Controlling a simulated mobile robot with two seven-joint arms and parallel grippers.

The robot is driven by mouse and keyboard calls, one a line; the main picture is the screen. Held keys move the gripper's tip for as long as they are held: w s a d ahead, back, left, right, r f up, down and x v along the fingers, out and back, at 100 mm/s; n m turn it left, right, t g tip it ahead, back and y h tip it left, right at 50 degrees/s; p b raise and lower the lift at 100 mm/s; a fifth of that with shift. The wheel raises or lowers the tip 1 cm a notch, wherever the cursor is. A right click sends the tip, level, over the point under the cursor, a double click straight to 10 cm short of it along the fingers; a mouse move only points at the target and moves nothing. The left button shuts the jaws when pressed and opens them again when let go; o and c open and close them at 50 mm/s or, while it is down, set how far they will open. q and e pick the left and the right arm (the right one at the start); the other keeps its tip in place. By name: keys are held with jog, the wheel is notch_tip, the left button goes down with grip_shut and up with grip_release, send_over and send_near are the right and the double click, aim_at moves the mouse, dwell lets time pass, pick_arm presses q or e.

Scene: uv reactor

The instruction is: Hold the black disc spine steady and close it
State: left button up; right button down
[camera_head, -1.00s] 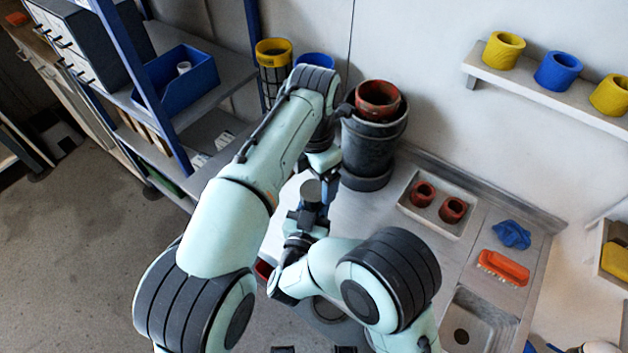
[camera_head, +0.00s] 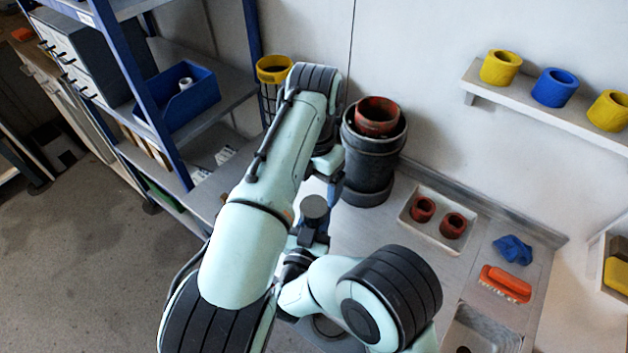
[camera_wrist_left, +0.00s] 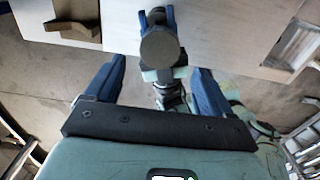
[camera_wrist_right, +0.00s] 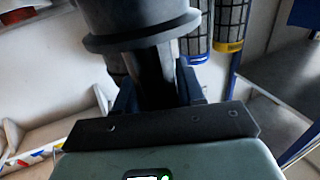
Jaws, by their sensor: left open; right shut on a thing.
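The black disc (camera_head: 314,207) faces up on a dark stem, in the middle of the head view. It also shows face-on in the left wrist view (camera_wrist_left: 160,47), between the right gripper's blue fingers. My right gripper (camera_wrist_right: 157,85) is shut on the dark stem of the disc spine; a wider dark flange shows above it in the right wrist view. My left gripper (camera_wrist_left: 160,67) is open and empty, its fingers spread either side of the disc's line and apart from it. In the head view my arms hide most of both grippers.
A black pot (camera_head: 368,165) with a red-brown cup (camera_head: 377,116) in it stands just behind. On the bench are a white tray (camera_head: 428,240) with two red cups, a blue cloth (camera_head: 512,250), an orange brush (camera_head: 505,284) and a sink. A blue-framed shelf (camera_head: 160,110) stands left.

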aim_at(314, 206)
pick_arm(q)
notch_tip(314, 206, down, 8)
jog(key=shift+r, duration=0.15)
dwell(0.3)
jog(key=c, duration=1.1)
jog(key=m, duration=0.3)
jog(key=o, duration=1.2)
